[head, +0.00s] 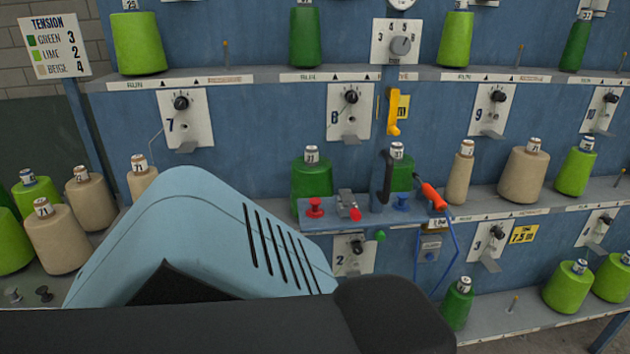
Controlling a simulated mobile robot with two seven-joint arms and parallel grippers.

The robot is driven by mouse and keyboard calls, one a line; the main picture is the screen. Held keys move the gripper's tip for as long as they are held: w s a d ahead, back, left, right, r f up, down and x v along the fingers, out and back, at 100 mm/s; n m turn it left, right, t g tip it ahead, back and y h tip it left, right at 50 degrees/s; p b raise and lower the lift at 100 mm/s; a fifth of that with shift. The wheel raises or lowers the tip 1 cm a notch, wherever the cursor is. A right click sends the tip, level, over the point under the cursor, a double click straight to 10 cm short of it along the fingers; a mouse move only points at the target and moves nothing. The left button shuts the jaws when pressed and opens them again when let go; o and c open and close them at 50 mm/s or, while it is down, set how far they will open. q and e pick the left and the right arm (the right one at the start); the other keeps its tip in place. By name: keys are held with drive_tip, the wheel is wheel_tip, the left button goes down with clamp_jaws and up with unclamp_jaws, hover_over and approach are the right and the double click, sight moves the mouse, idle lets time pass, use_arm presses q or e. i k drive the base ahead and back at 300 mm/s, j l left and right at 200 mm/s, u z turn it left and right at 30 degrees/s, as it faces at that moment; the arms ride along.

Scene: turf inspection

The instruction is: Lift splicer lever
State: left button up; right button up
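The splicer (370,219) is a small blue-grey unit mounted at the middle shelf, right of centre in the head view. It carries red knobs, a grey metal block (347,203) and a blue knob (401,203). A black upright bar (387,178) on its right side looks like the lever. A large light-blue housing and a black link, apparently mine, cover the lower left and bottom centre below the splicer.
Green cones (311,180) stand just behind the splicer; beige cones (525,175) stand to its right. A yellow handle (394,112) hangs above. Tension dials (350,108) line the blue panel. The shelf edge (520,213) runs across. Open space lies before the splicer.

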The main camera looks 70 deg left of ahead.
sight(348, 199)
drive_tip(key=u, duration=2.1)
